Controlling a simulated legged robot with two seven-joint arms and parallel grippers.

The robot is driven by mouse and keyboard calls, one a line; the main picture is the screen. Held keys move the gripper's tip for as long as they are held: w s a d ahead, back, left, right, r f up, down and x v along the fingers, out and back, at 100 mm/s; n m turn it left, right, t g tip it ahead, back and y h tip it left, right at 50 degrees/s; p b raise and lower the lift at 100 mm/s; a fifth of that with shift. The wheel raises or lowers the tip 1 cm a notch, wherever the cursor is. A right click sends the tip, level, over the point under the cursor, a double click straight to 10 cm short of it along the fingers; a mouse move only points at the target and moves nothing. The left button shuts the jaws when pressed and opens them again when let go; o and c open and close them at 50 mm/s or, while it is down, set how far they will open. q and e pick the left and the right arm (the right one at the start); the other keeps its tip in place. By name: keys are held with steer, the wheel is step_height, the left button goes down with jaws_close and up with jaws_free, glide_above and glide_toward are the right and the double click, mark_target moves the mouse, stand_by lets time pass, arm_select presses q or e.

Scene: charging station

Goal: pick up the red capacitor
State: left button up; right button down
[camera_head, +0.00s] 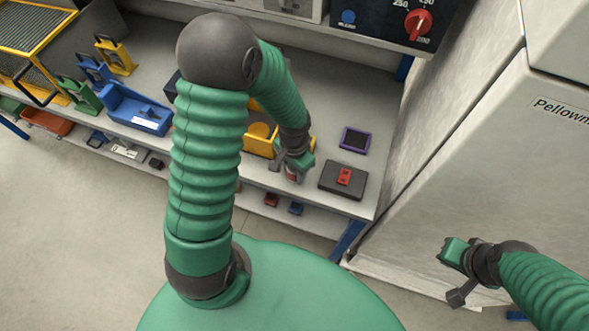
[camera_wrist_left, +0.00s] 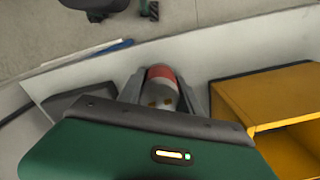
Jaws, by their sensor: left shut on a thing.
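The red capacitor (camera_wrist_left: 161,88) is a rounded grey body with a red band and small gold contacts, seen in the left wrist view. My left gripper (camera_head: 290,174) is shut on it, one grey finger on each side. In the head view only a small red part of the capacitor (camera_head: 292,178) shows below the fingers, at the front of the workbench (camera_head: 310,75). Whether it still touches the bench is not clear. My right gripper (camera_head: 452,272) is at the lower right, in front of the white cabinet, away from the capacitor; its fingers are hard to make out.
A yellow bin (camera_head: 260,140) stands just left of my left gripper. To its right are a dark pad (camera_head: 328,184) with a red part (camera_head: 344,176) and a purple-framed tile (camera_head: 354,140). A blue bin (camera_head: 137,112) is farther left. The white cabinet (camera_head: 480,150) bounds the right.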

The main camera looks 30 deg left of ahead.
arm_select(q)
jaws_close()
steer(key=shift+r, duration=0.1)
steer(key=shift+r+p, duration=0.25)
steer(key=shift+p, duration=0.1)
steer(key=r+p, duration=0.3)
steer(key=shift+s+d+r, duration=0.1)
steer(key=shift+s+d, duration=0.1)
steer(key=shift+s, duration=0.1)
steer(key=s+d+r+p, duration=0.1)
steer(key=s+d+p, duration=0.2)
steer(key=s+p, duration=0.3)
steer(key=s+d+r+p, duration=0.1)
steer(key=s+d+p, duration=0.3)
steer(key=s+p, duration=0.3)
steer(key=shift+s+d+r+p, duration=0.2)
steer(key=shift+r+p, duration=0.1)
steer(key=shift+p, duration=0.4)
